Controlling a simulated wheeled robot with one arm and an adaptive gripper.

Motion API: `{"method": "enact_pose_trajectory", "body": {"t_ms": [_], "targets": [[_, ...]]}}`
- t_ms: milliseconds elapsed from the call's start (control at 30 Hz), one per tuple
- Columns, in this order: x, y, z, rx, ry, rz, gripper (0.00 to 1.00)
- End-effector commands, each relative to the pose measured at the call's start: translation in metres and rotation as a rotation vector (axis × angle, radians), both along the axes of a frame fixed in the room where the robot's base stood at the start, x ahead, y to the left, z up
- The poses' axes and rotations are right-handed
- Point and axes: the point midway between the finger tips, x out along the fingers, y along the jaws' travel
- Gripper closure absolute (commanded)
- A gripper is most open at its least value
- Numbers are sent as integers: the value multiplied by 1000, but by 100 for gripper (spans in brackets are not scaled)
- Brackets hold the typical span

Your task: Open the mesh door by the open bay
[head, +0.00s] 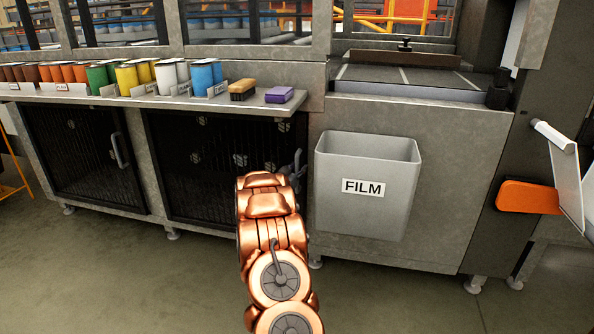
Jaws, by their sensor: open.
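Two dark mesh doors are set in the grey cabinet front. The left mesh door (82,158) has a grey upright handle (117,150) at its right side and looks shut. The right mesh door (205,165) is nearer the open bay (410,72) at upper right, and it also looks shut. My copper arm covers its lower right part.
A grey bin labelled FILM (366,205) hangs just right of my gripper. Above the doors a shelf (150,97) holds several coloured cans, a brush (242,89) and a purple block (279,95). An orange paddle (528,197) juts out at right. The floor before the left door is clear.

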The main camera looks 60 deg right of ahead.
Motion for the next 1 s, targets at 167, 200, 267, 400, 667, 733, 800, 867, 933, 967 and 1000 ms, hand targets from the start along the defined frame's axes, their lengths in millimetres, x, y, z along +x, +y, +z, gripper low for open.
{"method": "enact_pose_trajectory", "body": {"t_ms": [167,200,267,400,667,733,800,867,933,967,1000], "targets": [[0,0,0,0,0,0,62],[0,0,0,0,0,0,66],[0,0,0,0,0,0,72],[0,0,0,0,0,0,87],[0,0,1,-1,0,0,100],[0,0,1,-1,0,0,100],[0,0,1,-1,0,-1,100],[0,0,1,-1,0,-1,100],[0,0,1,-1,-1,-1,100],[0,0,1,-1,-1,-1,100],[0,0,1,-1,0,-1,100]]}}
